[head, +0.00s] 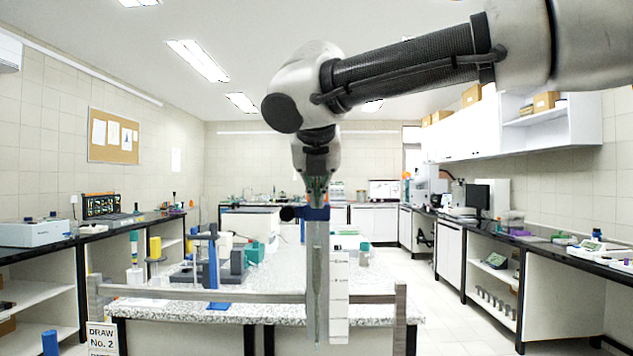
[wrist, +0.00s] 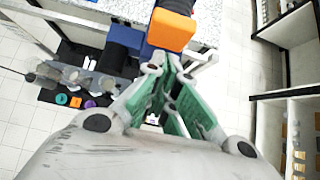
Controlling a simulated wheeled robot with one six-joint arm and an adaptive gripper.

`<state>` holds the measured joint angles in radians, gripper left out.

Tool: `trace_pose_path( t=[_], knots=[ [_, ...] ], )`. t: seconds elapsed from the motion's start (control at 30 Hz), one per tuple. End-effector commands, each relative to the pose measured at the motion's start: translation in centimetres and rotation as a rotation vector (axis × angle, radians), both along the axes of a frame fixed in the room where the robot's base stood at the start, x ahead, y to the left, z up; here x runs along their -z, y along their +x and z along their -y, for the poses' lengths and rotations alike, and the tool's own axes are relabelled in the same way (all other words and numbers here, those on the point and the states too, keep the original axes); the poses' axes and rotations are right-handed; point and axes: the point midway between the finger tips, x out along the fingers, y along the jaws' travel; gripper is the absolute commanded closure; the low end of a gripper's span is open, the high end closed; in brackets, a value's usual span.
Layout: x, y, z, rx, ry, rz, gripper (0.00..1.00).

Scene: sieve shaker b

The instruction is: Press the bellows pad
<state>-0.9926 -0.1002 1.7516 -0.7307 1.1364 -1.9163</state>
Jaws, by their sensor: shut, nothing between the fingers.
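My gripper (head: 317,192) points down in the middle of the head view, just above a blue clamp-like part (head: 318,213) with a black knob on an upright post (head: 317,270). In the wrist view my gripper (wrist: 170,65) has its green-lined fingers drawn together at the tips, with nothing between them. An orange block (wrist: 171,30) on a blue part shows just beyond the fingertips there; I cannot tell whether they touch. I cannot say for sure which part is the bellows pad.
A white scale strip (head: 339,295) stands beside the post. A metal rail (head: 230,296) crosses in front of the speckled bench (head: 180,312), which carries a blue column (head: 212,260) and other equipment. Side benches line both walls. Floor on the right (head: 450,330) is clear.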

Motion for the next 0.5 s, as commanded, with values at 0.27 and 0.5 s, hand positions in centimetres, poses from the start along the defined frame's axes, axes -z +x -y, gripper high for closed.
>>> trace_pose_path(
  t=[0.27, 0.5],
  knots=[
    [-0.06, 1.48, 0.03, -0.001, 0.001, 0.001, 1.0],
    [-0.05, 1.48, 0.02, -0.001, 0.0, 0.0, 1.0]
  ],
)
